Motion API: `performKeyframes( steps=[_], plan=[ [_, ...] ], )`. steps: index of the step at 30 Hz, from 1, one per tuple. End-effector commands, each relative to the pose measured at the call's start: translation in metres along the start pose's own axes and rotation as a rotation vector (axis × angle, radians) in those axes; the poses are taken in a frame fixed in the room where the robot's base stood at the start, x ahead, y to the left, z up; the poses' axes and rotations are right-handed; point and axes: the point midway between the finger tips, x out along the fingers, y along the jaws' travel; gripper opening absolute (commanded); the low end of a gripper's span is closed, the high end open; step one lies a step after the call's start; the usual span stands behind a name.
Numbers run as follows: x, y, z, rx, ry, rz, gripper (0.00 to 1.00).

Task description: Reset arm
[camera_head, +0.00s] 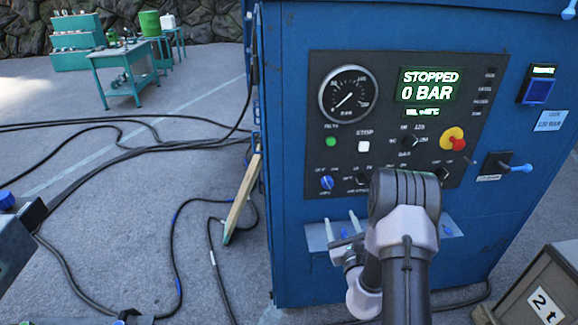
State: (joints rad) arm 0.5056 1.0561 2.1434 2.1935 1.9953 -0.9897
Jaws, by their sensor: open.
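My arm (404,235) rises from the bottom of the head view in front of the blue machine (290,180). My gripper (342,226) shows left of the arm's dark joint, with two pale fingers pointing up and apart. It is open, and I see nothing held between the fingers. It appears in front of the machine's lower ledge (316,238), below the control panel (322,175); I cannot tell whether it touches the ledge. The arm hides part of the panel's lower edge and the ledge's middle.
The panel display (428,86) reads STOPPED, 0 BAR. A red and yellow stop button (452,139) is at right. Black hoses (172,245) cross the floor at left, near a leaning wooden board (242,200). A box marked 2 t (545,305) stands lower right.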

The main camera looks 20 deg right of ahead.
Motion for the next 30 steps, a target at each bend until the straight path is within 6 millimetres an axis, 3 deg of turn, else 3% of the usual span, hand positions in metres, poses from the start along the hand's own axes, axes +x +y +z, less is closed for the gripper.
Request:
performKeyframes(
  steps=[2,4,6,8,9,11,12,14,16,18,21,25,30],
  plan=[
    [0.004,0.012,0.018,0.001,-0.034,0.053,0.59],
    [0.009,0.039,0.059,0.0,-0.103,0.173,0.59],
    [0.002,0.081,0.115,-0.019,-0.197,0.36,0.59],
    [-0.018,0.121,0.164,-0.056,-0.275,0.542,0.59],
    [-0.037,0.147,0.193,-0.093,-0.322,0.666,0.59],
    [-0.077,0.183,0.229,-0.175,-0.386,0.856,0.59],
    [-0.11,0.204,0.247,-0.25,-0.422,0.983,0.59],
    [-0.167,0.231,0.265,-0.399,-0.469,1.176,0.59],
    [-0.241,0.247,0.265,-0.655,-0.505,1.386,0.59],
    [-0.305,0.24,0.242,-0.999,-0.509,1.539,0.59],
    [-0.348,0.203,0.206,-1.489,-0.469,1.578,0.59],
    [-0.354,0.154,0.189,-1.936,-0.402,1.454,0.59],
    [-0.351,0.13,0.19,-2.121,-0.365,1.357,0.59]
  ],
)
